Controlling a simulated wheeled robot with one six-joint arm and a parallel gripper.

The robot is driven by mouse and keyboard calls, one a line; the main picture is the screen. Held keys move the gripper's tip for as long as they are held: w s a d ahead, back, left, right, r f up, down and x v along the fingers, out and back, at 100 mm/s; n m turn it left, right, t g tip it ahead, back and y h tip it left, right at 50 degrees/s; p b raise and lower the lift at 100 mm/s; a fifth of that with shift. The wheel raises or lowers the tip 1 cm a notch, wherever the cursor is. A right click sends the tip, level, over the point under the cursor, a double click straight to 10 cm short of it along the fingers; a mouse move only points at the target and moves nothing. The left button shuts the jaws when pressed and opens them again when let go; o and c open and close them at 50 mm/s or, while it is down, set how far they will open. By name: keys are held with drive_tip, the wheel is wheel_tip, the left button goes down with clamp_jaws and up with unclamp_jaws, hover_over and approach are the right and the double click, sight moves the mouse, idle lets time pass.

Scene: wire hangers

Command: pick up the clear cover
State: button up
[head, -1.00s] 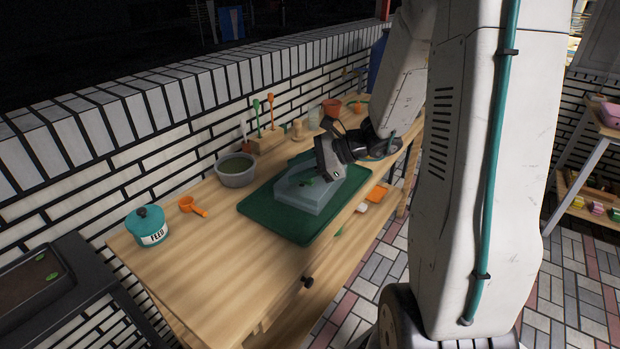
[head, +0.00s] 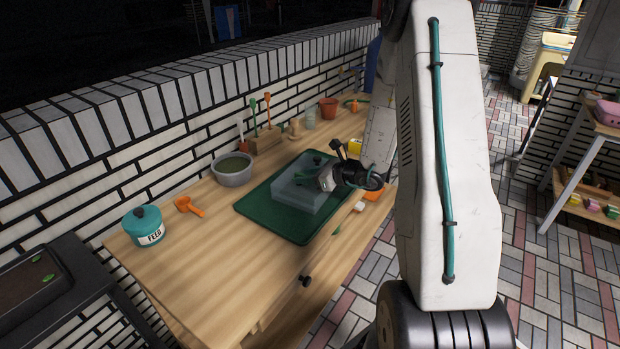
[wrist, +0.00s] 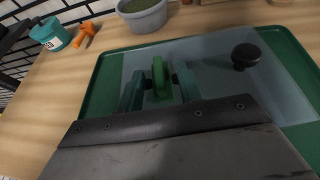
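The clear cover (head: 300,198) is a see-through, bluish box shape with a black knob (head: 317,159) on top. It sits on a green tray (head: 262,222) on the wooden bench. My gripper (head: 316,176) reaches in low from the right at the cover's near right part. In the wrist view, the cover (wrist: 215,80) fills the middle and its knob (wrist: 246,55) stands to the right, apart from my fingers. My two teal fingers (wrist: 160,90) are spread, with a green piece (wrist: 161,76) between them. I cannot tell whether they touch it or whether it lies under the cover.
A grey bowl (head: 234,170), an orange scoop (head: 188,206) and a teal feed jar (head: 143,227) stand left of the tray. A tool block (head: 264,140) and pots are behind. A small white item (head: 359,207) lies by the front edge. The front left bench is clear.

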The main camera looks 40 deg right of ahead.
drive_tip(key=shift+w+a+f, duration=0.15)
drive_tip(key=shift+w, duration=0.1)
clamp_jaws()
drive_tip(key=shift+r, duration=0.2)
